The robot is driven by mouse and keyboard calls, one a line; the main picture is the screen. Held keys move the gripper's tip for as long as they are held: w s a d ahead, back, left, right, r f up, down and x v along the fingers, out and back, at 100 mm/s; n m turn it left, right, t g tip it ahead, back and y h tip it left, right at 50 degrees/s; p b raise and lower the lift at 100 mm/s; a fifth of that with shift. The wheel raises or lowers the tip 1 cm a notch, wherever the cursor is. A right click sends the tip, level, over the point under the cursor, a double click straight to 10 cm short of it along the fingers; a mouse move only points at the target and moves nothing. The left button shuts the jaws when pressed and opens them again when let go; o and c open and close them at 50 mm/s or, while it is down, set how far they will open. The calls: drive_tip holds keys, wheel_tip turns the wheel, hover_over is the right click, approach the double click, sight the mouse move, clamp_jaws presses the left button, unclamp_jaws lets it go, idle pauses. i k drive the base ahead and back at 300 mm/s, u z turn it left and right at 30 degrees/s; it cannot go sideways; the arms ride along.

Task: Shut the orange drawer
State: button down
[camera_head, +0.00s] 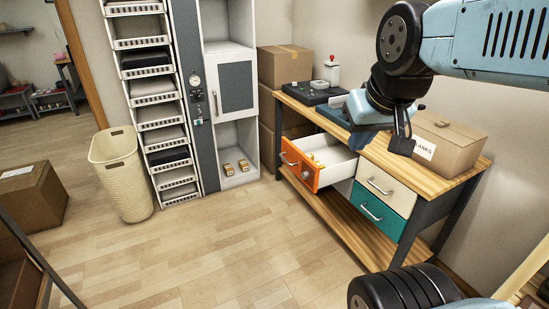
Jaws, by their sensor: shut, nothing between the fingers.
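The orange drawer (299,166) sits under the left part of the wooden workbench (462,169). My gripper (402,146) points down at the end of my blue arm. It is shut and empty, and appears to the right of the drawer front, in front of the bench top in the picture. It looks apart from the drawer, though its exact distance is hard to tell.
A cream drawer (381,191) and a teal drawer (379,214) beside it are closed. A cardboard box (449,141) and a dark press device (312,92) stand on the bench. A tall cabinet (235,90) and a cream basket (121,175) stand left. The floor before the bench is clear.

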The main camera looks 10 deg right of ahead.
sight(327, 154)
drive_tip(key=u, duration=0.05)
drive_tip(key=i, duration=0.95)
drive_tip(key=z, duration=0.05)
